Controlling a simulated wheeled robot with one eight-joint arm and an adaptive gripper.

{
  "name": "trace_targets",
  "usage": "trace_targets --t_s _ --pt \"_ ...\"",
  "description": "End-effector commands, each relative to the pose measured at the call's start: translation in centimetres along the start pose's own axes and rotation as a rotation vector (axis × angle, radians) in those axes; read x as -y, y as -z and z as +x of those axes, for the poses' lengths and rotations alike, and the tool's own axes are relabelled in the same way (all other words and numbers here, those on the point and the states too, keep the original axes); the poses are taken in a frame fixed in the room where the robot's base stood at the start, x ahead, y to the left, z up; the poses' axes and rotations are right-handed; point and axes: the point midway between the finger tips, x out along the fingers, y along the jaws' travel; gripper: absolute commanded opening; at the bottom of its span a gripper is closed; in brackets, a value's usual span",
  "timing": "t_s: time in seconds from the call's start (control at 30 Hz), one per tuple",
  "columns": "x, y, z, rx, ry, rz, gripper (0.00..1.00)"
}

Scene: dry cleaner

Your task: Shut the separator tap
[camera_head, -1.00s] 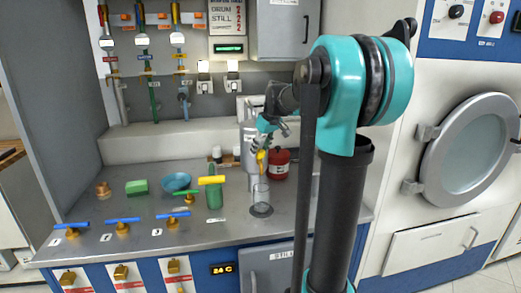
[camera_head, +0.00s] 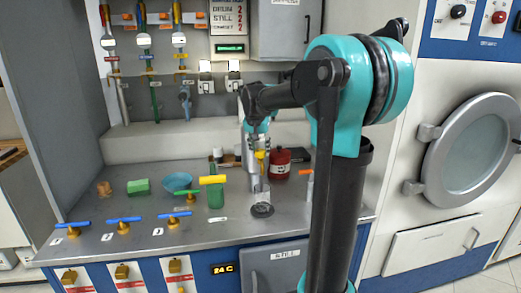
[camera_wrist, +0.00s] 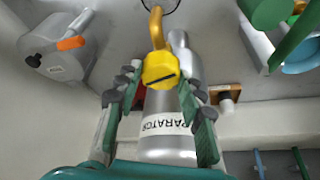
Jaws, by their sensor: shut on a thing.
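The separator (camera_wrist: 166,149) is a silver cylinder with a partly hidden label reading "PARATOR" in the wrist view. Its yellow tap (camera_wrist: 160,69) has a dark slot line on its knob and a curved yellow spout. In the head view the yellow tap (camera_head: 261,158) shows at the front of the silver body. My gripper (camera_wrist: 158,100) has one finger on each side of the tap knob and is shut on it. In the head view my gripper (camera_head: 257,138) comes down from above, and the exact contact is too small to see.
A clear glass (camera_head: 262,196) stands under the tap. A red can (camera_head: 279,163) stands close on the right. A green bottle (camera_head: 215,188) with a yellow top, a blue bowl (camera_head: 177,181) and blue-handled valves (camera_head: 124,222) are to the left.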

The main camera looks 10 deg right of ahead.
Motion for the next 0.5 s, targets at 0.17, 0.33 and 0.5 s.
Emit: trace_targets --t_s 0.17,0.33,0.5 --pt "0.19 0.0 -0.02 0.0 -0.051 0.123 0.09" --pt "0.21 0.05 0.01 0.0 -0.089 0.216 0.09" --pt "0.22 0.03 0.0 0.0 -0.113 0.273 0.09"
